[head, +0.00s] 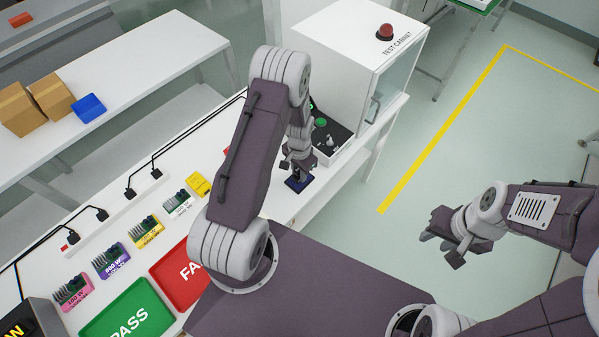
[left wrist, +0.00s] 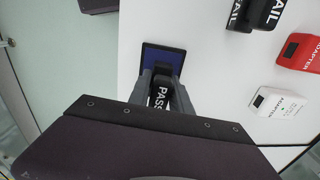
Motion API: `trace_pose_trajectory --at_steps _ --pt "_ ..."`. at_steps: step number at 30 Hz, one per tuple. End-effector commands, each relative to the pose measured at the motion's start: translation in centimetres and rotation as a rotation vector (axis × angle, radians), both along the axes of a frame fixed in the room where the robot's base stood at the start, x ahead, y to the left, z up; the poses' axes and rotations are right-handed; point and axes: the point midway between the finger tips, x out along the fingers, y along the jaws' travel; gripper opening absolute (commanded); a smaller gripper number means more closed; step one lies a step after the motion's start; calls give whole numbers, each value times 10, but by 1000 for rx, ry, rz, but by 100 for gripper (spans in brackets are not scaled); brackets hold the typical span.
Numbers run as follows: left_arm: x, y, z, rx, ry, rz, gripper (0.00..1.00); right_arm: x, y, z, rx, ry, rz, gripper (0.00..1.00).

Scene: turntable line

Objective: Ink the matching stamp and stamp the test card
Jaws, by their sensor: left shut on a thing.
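My left gripper (head: 297,176) points down at the blue ink pad (head: 300,184) on the white bench. In the left wrist view its fingers (left wrist: 160,90) are shut on a dark stamp lettered PASS (left wrist: 158,97). The stamp is at the near edge of the ink pad (left wrist: 164,58); I cannot tell whether it touches the pad. A dark FAIL stamp (left wrist: 268,14) stands apart at the top of the left wrist view, partly cut off. My right gripper (head: 447,240) is open and empty over the floor. I cannot make out the test card.
A white test cabinet (head: 345,45) stands behind my left arm, with a dark panel (head: 327,139) beside it. Green PASS (head: 125,312) and red FAIL (head: 180,275) trays lie left. Red (left wrist: 300,52) and white (left wrist: 281,112) adapters lie right of the pad in the wrist view.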

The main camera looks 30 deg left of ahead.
Motion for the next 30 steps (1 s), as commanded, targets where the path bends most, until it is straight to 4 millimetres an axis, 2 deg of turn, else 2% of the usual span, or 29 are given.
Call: trace_pose_trajectory --at_steps 30 --pt "0 0 -9 0 0 0 0 0 0 -7 0 0 0 36"
